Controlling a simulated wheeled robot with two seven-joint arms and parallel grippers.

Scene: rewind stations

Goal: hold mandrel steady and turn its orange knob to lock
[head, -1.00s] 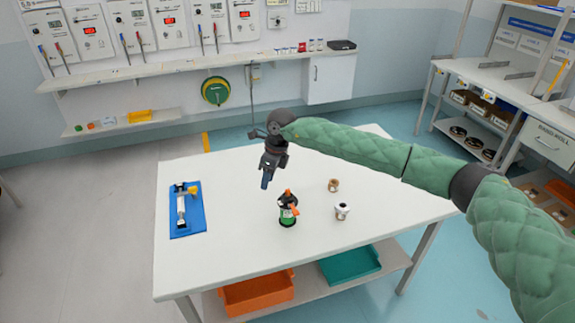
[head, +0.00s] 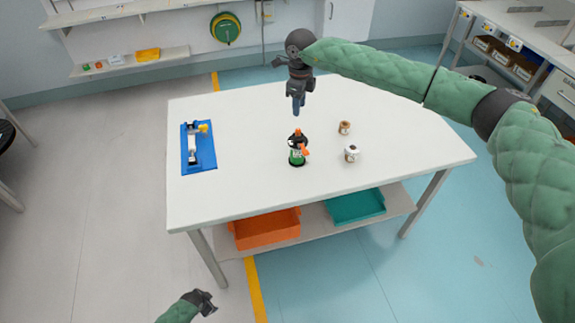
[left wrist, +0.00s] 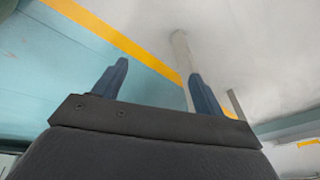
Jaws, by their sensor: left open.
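The upright device with an orange knob (head: 297,150), dark and green in its body, stands near the middle of the white table. An orange part sticks out at its side. My right gripper (head: 297,110) points down in the air above and behind this device, apart from it; whether its fingers are spread cannot be told from here. My left gripper (head: 207,303) is low at the bottom of the head view, in front of the table and below its top. In the left wrist view my left gripper (left wrist: 157,73) is open, with nothing between its fingers.
A blue tray (head: 208,163) with a silver bar and a yellow part lies at the table's left (head: 230,200). A brown spool (head: 345,128) and a white spool (head: 351,154) stand right of the device. Orange (head: 265,230) and teal (head: 356,206) bins sit on the shelf below.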

